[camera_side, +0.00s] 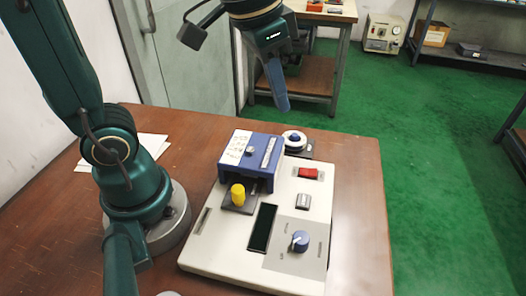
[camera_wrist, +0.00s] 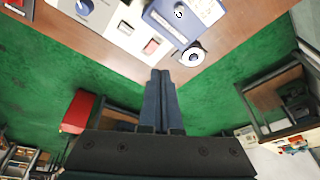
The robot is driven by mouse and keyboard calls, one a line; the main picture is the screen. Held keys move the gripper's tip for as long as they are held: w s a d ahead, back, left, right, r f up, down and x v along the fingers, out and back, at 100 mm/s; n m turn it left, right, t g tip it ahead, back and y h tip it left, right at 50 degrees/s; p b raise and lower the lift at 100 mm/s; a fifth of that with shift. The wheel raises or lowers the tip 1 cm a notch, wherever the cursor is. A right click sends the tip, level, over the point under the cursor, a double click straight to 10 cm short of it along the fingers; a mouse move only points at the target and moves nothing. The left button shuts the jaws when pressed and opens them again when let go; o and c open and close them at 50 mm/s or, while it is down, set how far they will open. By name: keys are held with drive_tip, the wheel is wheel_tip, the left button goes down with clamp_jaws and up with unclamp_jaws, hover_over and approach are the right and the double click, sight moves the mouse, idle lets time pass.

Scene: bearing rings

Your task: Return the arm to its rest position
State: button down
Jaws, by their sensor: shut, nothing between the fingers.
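My gripper (camera_side: 283,108) is raised above the far edge of the wooden table, with its blue fingers pointing down. In the wrist view my gripper (camera_wrist: 160,72) shows its two blue fingers pressed together with nothing between them. Below it in the side view stands a cream-coloured device (camera_side: 222,243) with a blue box (camera_side: 236,147) on its far left part. A yellow knob-like piece (camera_side: 238,195) stands in front of the box. A bearing ring (camera_side: 294,141) on a dark base sits beside the box and also shows in the wrist view (camera_wrist: 192,57). My gripper touches none of them.
The device has a red button (camera_side: 308,172), a dark display (camera_side: 263,227) and a blue dial (camera_side: 299,240). White paper (camera_side: 147,147) lies on the table (camera_side: 359,205) behind my base. A workbench (camera_side: 305,72) and a shelf stand beyond, over green floor.

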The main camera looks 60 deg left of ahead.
drive_tip(key=s+f+n+t, duration=0.1)
drive_tip(key=s+f+t, duration=0.1)
drive_tip(key=s, duration=0.6)
drive_tip(key=shift+s+a+f+n, duration=0.15)
drive_tip(key=shift+a+f+n, duration=0.3)
drive_tip(key=shift+f, duration=0.2)
